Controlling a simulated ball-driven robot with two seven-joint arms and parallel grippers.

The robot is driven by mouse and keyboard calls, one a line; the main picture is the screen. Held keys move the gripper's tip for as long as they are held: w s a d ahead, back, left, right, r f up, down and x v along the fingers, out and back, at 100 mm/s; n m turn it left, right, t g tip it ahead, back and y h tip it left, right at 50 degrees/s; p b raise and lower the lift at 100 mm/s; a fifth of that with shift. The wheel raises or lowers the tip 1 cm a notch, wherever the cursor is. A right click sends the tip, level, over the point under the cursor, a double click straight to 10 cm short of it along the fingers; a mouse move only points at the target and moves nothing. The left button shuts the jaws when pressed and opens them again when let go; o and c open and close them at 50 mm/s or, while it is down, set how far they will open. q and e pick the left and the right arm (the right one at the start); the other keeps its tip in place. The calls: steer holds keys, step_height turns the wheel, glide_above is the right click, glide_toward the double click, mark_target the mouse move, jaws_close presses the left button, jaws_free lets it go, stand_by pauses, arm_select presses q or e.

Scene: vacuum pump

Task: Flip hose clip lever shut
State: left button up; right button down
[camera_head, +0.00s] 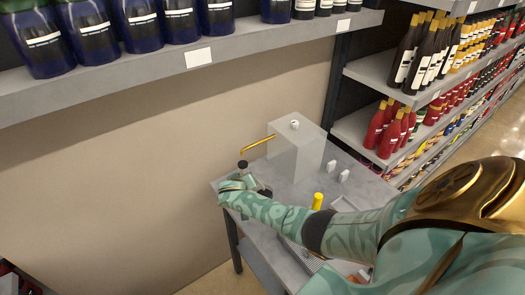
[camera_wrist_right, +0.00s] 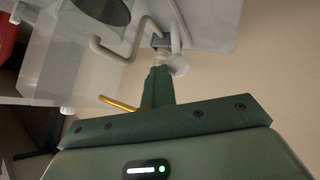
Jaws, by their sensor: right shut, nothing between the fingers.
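The pump (camera_head: 297,147) is a pale grey box on the grey bench, with a gold pipe (camera_head: 258,144) sticking out at its left. My right arm reaches in from the right, and its gripper (camera_wrist_right: 158,72) is shut and empty, left of the pump. In the right wrist view the green fingertips are close to a small white fitting (camera_wrist_right: 178,65) beside a bent beige tube (camera_wrist_right: 122,48). I cannot tell whether they touch, or which part is the clip lever. The gold pipe also shows there (camera_wrist_right: 118,103), partly hidden behind the gripper. My left gripper is out of view.
The bench (camera_head: 312,185) holds two small white pieces (camera_head: 338,171), a yellow object (camera_head: 317,200) and a tray (camera_head: 345,204). A shelf with dark blue jars (camera_head: 85,30) overhangs the wall. Shelves of bottles (camera_head: 395,125) stand at the right.

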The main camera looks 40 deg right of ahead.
steer(key=shift+d, duration=0.2)
steer(key=shift+r+p, duration=0.8)
steer(key=shift+p, duration=0.05)
steer(key=shift+d, duration=0.1)
